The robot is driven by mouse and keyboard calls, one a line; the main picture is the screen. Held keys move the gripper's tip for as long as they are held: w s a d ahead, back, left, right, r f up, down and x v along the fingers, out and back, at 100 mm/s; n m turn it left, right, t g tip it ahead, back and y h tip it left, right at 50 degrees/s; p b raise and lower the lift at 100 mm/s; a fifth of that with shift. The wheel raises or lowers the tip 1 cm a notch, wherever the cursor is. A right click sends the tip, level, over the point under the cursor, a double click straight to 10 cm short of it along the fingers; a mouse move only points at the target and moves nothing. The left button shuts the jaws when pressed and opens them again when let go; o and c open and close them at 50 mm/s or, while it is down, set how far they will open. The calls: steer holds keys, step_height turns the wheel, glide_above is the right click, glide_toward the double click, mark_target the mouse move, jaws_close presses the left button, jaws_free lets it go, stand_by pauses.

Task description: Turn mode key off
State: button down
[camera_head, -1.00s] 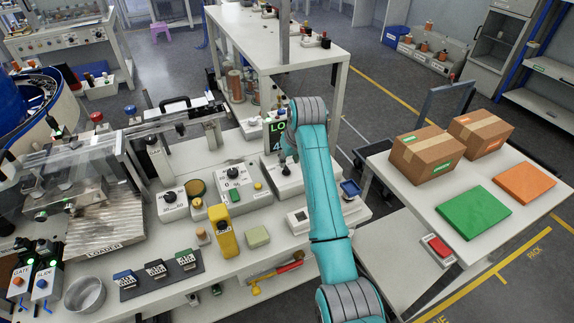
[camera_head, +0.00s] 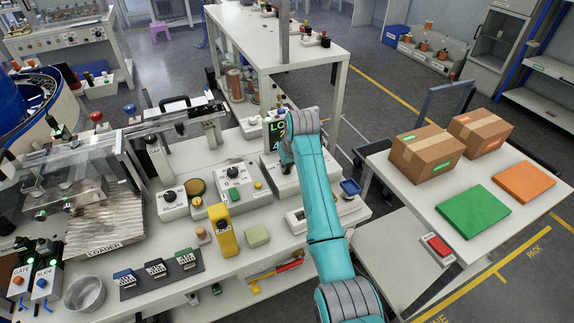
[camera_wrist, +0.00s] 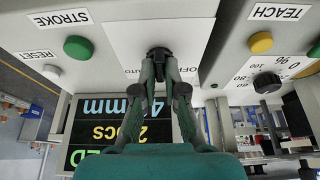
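The mode key, a small dark part (camera_wrist: 160,52), sits on a white plate (camera_wrist: 185,45) of the control box. A partly covered AUTO label shows beside it in the wrist view. My gripper (camera_wrist: 161,68) reaches onto this plate, and its two fingers close in on the dark part from both sides. The fingertips cover most of the key, so its angle is hard to read.
In the wrist view a green STROKE button (camera_wrist: 78,48), a white RESET button (camera_wrist: 51,72) and a yellow TEACH button (camera_wrist: 261,42) flank the plate. A lit display (camera_wrist: 110,130) stands close by. A black dial (camera_wrist: 267,82) is at the right.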

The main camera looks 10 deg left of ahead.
steer(key=shift+n, duration=0.3)
steer(key=n+g+y, duration=0.1)
steer(key=n, duration=0.3)
steer(key=shift+w+d, duration=0.15)
steer(key=shift+n+g+y, duration=0.4)
steer(key=shift+n+g, duration=0.5)
steer(key=shift+n, duration=1.2)
steer(key=c, duration=1.2)
jaws_free()
steer(key=shift+c, duration=0.2)
steer(key=w+v, duration=0.1)
steer(key=v, duration=1.1)
steer(key=shift+s, duration=0.35)
